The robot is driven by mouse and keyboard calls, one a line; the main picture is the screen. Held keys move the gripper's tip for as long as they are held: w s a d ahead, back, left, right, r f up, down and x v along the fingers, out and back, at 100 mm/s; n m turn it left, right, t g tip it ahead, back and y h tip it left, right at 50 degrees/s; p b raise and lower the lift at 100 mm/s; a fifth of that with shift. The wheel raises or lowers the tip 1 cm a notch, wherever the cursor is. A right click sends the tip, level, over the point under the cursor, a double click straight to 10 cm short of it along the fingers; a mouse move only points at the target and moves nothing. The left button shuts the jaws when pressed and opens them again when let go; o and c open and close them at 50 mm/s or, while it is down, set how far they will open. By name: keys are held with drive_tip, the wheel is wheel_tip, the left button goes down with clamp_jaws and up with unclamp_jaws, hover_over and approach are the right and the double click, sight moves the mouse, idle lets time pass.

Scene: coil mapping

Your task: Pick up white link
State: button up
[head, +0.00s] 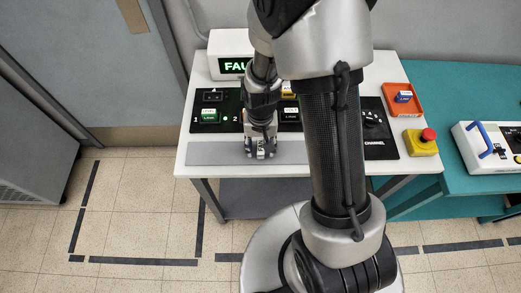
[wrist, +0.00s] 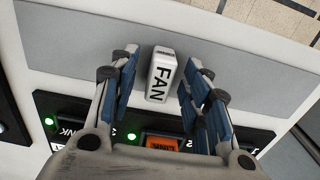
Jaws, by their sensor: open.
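The white link (wrist: 161,75) is a small white block with black letters reading FAN on its top. The fingers are open, with a gap visible on each side of the block. In the head view my gripper (head: 260,152) points down over the grey strip (head: 215,153) at the front of the white table. The link cannot be clearly made out there.
A black panel behind holds a green link (head: 211,116) and an orange link (wrist: 165,143). A yellow link (head: 289,88) is partly hidden by my arm. An orange tray (head: 390,92) holds a blue link (head: 403,97). A red stop button (head: 429,134) stands at right.

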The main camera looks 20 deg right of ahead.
drive_tip(key=shift+f, duration=0.15)
drive_tip(key=shift+c, duration=0.5)
clamp_jaws()
